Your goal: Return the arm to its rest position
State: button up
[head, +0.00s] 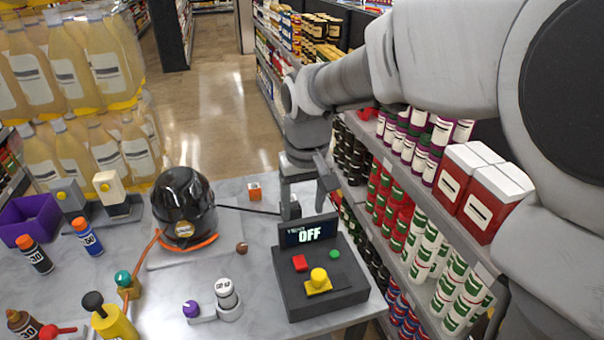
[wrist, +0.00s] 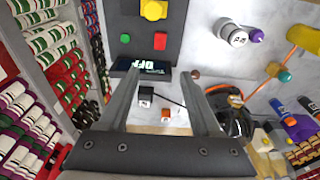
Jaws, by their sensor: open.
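My gripper (head: 308,208) is open, pointing down over the right back part of the table, just behind the control box. In the wrist view its two fingers (wrist: 160,78) are spread wide with nothing clamped between them. A small black plug block (head: 295,208) sits near the fingers; in the wrist view the block (wrist: 146,94) shows between them. A black cable (head: 248,210) runs from it to the black domed pump (head: 186,208). The dark control box (head: 320,275) shows "OFF" on its display (head: 308,233). My arm reaches in from the upper right.
A shelf of jars and cartons (head: 440,215) stands close along the table's right side, under my arm. An orange cube (head: 254,191) lies behind the cable. Bottles, a purple bin (head: 28,218) and several small fittings crowd the left of the table (head: 255,312).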

jog(key=s+d+r+m+t, duration=0.1)
jog(key=s+d+r+t, duration=0.1)
jog(key=s+d, duration=0.4)
jog(key=s+d+r+m+t, duration=0.2)
jog(key=s+d+r, duration=0.1)
jog(key=s+d, duration=0.4)
jog(key=shift+s+d+r, duration=0.15)
jog(key=shift+s+r, duration=0.25)
jog(key=shift+s, duration=1.5)
